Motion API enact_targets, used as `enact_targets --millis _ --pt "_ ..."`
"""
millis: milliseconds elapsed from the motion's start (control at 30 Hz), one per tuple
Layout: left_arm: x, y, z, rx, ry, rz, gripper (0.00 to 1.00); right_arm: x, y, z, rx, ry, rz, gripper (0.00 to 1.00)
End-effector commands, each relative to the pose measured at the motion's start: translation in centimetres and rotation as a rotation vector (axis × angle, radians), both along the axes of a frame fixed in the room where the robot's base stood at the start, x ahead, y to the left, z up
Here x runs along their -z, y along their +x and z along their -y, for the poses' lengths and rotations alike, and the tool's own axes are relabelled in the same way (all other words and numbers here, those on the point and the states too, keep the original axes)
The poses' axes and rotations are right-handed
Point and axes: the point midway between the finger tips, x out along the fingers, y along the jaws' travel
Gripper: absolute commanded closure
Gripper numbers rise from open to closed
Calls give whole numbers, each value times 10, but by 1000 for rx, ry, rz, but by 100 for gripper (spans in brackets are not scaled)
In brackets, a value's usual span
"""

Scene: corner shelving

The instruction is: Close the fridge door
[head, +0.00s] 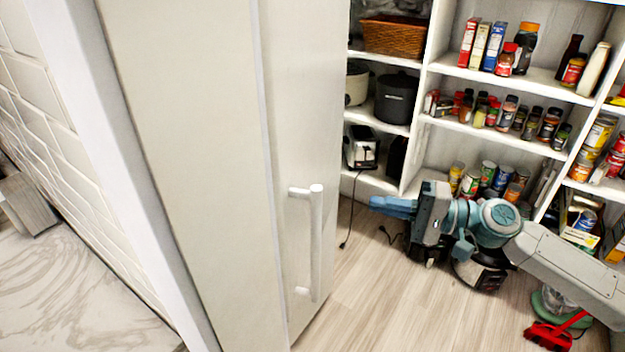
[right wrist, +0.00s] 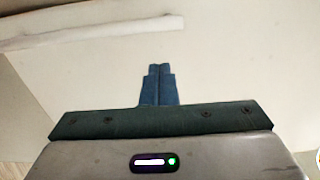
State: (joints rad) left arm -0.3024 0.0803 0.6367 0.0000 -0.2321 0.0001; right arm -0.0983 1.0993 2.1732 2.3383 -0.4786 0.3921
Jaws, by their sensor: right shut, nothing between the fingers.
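The fridge door (head: 305,110) is a tall off-white panel in the middle of the head view. It has a white vertical bar handle (head: 316,245). A seam separates it from the pale panel to its left; I cannot tell from this how far open the door stands. My right gripper (head: 373,202) is right of the handle, with its blue fingers together, empty and pointing left towards the door. In the right wrist view, the shut fingers (right wrist: 160,68) are in front of the pale door surface (right wrist: 240,60), with the handle bar (right wrist: 100,35) at upper left. I cannot tell whether they touch it. My left gripper is not in view.
White corner shelves (head: 490,75) with jars, cans and boxes stand behind my right arm. A red brush (head: 550,335) and a small appliance are on the floor at lower right. A white brick wall (head: 45,95) is at left.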

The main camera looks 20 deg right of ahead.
Motion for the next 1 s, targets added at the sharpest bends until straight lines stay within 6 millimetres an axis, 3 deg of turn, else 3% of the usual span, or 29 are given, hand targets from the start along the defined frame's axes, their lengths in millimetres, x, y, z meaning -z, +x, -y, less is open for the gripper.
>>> enact_targets --millis 467,1000 --pt "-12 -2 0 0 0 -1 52 -3 13 -21 -2 7 4 100" --pt "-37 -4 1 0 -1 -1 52 -3 39 -59 -2 8 1 100"
